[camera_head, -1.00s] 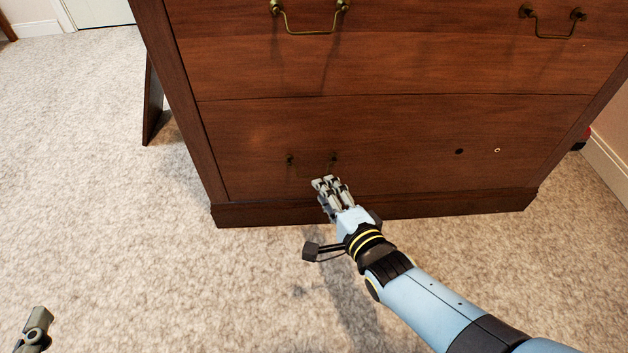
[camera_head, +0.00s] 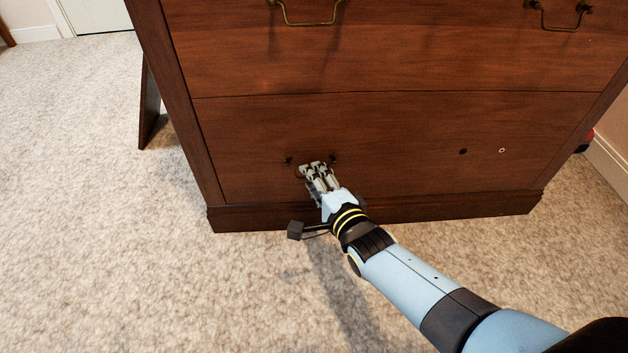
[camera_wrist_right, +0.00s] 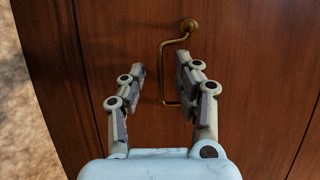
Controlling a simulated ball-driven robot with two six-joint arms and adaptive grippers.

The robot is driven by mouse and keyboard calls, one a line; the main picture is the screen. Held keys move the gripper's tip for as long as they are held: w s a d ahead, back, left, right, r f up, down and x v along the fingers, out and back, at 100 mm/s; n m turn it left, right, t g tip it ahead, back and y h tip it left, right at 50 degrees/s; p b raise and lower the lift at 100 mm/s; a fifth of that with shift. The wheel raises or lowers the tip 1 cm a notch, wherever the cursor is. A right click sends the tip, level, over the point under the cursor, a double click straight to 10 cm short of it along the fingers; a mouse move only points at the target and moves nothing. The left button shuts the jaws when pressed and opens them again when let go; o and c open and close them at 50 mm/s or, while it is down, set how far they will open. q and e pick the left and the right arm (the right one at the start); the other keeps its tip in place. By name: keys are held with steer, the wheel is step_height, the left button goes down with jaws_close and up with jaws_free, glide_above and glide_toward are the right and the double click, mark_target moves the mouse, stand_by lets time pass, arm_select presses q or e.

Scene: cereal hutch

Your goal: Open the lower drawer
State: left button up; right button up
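The lower drawer (camera_head: 400,135) of the dark wooden hutch is shut, its front flush with the frame. Its brass handle (camera_head: 288,161) is on the left half and is partly hidden by my right gripper (camera_head: 318,166). In the right wrist view the handle's bar (camera_wrist_right: 162,72) shows between the two fingers of my right gripper (camera_wrist_right: 160,82), which are spread apart. The fingertips are close to the drawer front; I cannot tell whether they touch the handle. My left gripper is out of view.
The upper drawer (camera_head: 400,60) has two brass handles and is shut. On the lower drawer's right half are a dark hole (camera_head: 462,151) and a small pale ring (camera_head: 502,150), with no handle. Open carpet (camera_head: 130,270) lies in front and left.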

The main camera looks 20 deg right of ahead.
jaws_close()
steer(key=shift+s, duration=0.15)
stand_by(0.5)
